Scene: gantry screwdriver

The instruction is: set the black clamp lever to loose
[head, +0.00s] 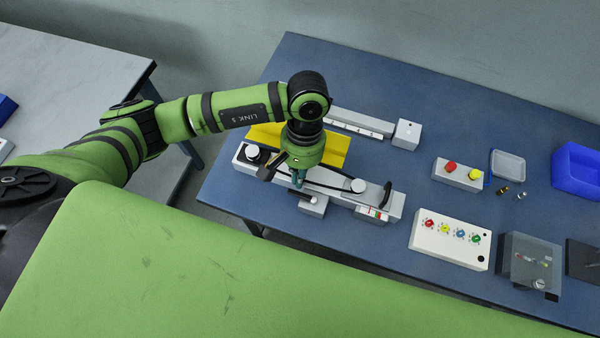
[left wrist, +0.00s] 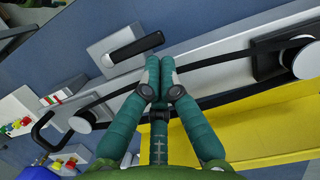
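A short black lever (left wrist: 137,47) sits on a small grey block at the near side of the belt unit (left wrist: 210,72), in the left wrist view. A curved black handle (head: 386,194) stands at the right end of the unit; it also shows in the left wrist view (left wrist: 42,126). I cannot tell for sure which one is the clamp lever; the short one fits its look. My left gripper (head: 298,184) points down over the unit's near side. Its fingers (left wrist: 159,62) are together with nothing visible between them. Their tips appear just beside the short lever's free end; contact cannot be told.
A black belt runs round white-capped pulleys (head: 358,186). A yellow plate (head: 335,148) lies behind. A red-green marked label (head: 375,213) is by the curved handle. To the right are a button box (head: 458,174), a knob panel (head: 450,239) and a blue bin (head: 578,170).

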